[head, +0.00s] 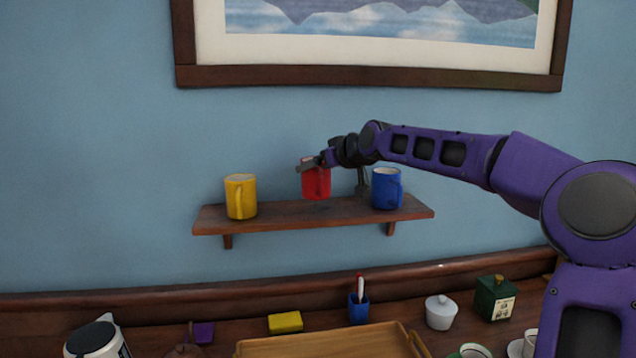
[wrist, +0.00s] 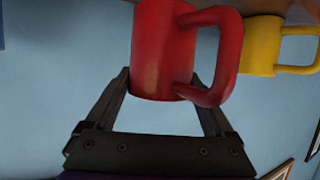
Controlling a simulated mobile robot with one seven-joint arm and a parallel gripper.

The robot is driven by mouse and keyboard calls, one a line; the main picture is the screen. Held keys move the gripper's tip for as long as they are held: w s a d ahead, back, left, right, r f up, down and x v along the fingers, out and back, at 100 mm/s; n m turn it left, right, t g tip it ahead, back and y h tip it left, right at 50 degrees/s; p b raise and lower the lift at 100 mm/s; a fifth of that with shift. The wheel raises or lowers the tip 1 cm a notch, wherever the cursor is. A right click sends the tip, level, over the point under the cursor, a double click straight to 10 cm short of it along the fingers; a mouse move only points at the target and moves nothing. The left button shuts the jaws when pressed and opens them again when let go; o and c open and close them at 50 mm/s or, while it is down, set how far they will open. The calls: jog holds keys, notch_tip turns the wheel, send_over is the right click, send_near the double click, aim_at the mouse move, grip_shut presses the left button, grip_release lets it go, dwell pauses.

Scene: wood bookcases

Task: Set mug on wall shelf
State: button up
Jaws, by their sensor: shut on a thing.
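A red mug (head: 316,184) is held over the middle of the wooden wall shelf (head: 290,217), between a yellow mug (head: 240,197) and a blue mug (head: 387,189). My gripper (head: 312,164) is shut on the red mug near its top. In the wrist view the red mug (wrist: 162,50) sits between the two fingers (wrist: 160,92), its handle to the right. In the head view a small gap with a shadow seems to lie between its base and the shelf. The yellow mug also shows in the wrist view (wrist: 262,45).
A framed picture (head: 370,77) hangs above the shelf. Below are a wooden tray (head: 320,345), a blue pen cup (head: 358,309), a yellow block (head: 285,322), a white lidded pot (head: 440,312) and a green box (head: 495,297). Free shelf surface lies on both sides of the red mug.

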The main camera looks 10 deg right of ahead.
aim_at(318, 179)
jog(key=shift+f, duration=1.55)
jog(key=shift+f, duration=0.1)
jog(key=shift+f+b, duration=0.15)
jog(key=shift+b, duration=0.2)
jog(key=o, duration=1.4)
jog(key=shift+r, duration=0.3)
jog(key=shift+s+d, duration=0.2)
jog(key=shift+s, duration=0.05)
jog(key=v, duration=1.1)
jog(key=shift+s, duration=0.15)
